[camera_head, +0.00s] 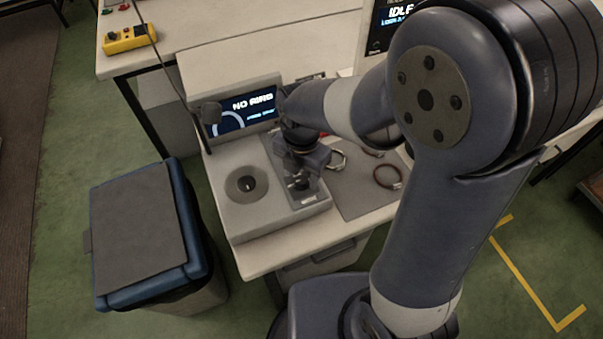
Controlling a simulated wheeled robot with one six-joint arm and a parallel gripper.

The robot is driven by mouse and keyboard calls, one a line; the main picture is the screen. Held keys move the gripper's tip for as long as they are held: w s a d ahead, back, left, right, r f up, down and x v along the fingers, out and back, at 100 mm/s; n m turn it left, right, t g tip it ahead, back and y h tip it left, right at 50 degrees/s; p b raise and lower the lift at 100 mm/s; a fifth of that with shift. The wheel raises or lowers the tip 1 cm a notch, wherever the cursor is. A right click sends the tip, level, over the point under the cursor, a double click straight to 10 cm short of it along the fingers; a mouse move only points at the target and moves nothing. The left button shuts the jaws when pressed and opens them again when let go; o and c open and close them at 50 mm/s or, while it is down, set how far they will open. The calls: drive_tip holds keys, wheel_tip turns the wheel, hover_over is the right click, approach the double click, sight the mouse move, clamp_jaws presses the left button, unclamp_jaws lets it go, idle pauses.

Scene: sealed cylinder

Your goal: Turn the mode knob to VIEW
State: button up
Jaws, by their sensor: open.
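A light grey device (262,218) stands on the bench, with a tilted screen (250,107) that reads "NO RING". A round dark disc (246,185) with a small light mark at its centre is on its top, at the left. My gripper (301,184) is open and points down over the grey panel on the right of the device top. A small dark part shows at the fingertips. I cannot tell whether it is the mode knob or part of my gripper. No VIEW label is readable. My gripper and arm hide part of the panel.
A dark mat (352,190) beside the device holds a dark reddish ring (387,177) and a pale ring (338,160). A blue-rimmed bin (140,225) stands left of the bench. A yellow control box (129,38) is at back left. A second screen (388,22) reads "IDLE".

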sight(301, 179)
wheel_tip(301, 179, up, 10)
drive_tip(key=shift+f, duration=0.2)
wheel_tip(301, 179, down, 11)
drive_tip(key=shift+r, duration=0.15)
drive_tip(key=shift+m, duration=0.3)
idle(0.3)
idle(0.4)
